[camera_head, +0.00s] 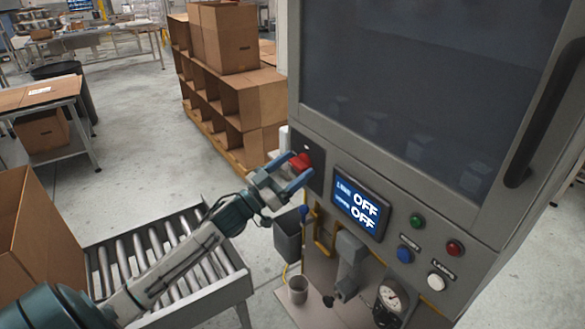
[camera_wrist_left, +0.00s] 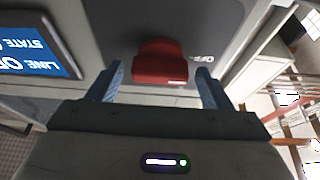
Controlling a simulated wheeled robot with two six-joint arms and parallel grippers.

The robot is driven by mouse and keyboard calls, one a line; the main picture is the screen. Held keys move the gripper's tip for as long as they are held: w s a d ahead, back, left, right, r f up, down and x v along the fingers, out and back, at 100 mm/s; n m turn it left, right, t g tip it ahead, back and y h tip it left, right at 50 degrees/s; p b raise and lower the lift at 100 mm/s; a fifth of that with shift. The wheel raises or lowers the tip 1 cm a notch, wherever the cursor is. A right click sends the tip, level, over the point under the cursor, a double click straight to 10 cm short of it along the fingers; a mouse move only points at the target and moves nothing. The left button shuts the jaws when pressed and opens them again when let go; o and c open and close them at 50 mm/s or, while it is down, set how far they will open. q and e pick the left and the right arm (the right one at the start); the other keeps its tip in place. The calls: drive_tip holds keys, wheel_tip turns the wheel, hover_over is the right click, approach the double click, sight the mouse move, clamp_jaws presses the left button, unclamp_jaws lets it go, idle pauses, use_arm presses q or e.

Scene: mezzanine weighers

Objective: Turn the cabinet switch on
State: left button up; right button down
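The cabinet switch is a red knob (camera_head: 301,161) on a dark plate at the left of the grey cabinet's (camera_head: 440,155) front. My left gripper (camera_head: 293,170) is open at the switch, with blue fingers either side of it. In the left wrist view the red knob (camera_wrist_left: 158,63) sits between the two fingertips (camera_wrist_left: 161,82), with a gap on each side. "OFF" lettering shows beside it. The cabinet's display (camera_head: 360,203) reads OFF on two lines. My right gripper is not in view.
Green, red, blue and white buttons (camera_head: 436,282) and a gauge (camera_head: 391,298) are right of and below the display. A grey bin (camera_head: 288,238) hangs below the switch. A roller conveyor (camera_head: 150,250) lies under my left arm. Cardboard boxes and shelving (camera_head: 240,100) stand behind.

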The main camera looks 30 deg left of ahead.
use_arm(q)
drive_tip(key=c, duration=0.9)
drive_tip(key=shift+o, duration=0.2)
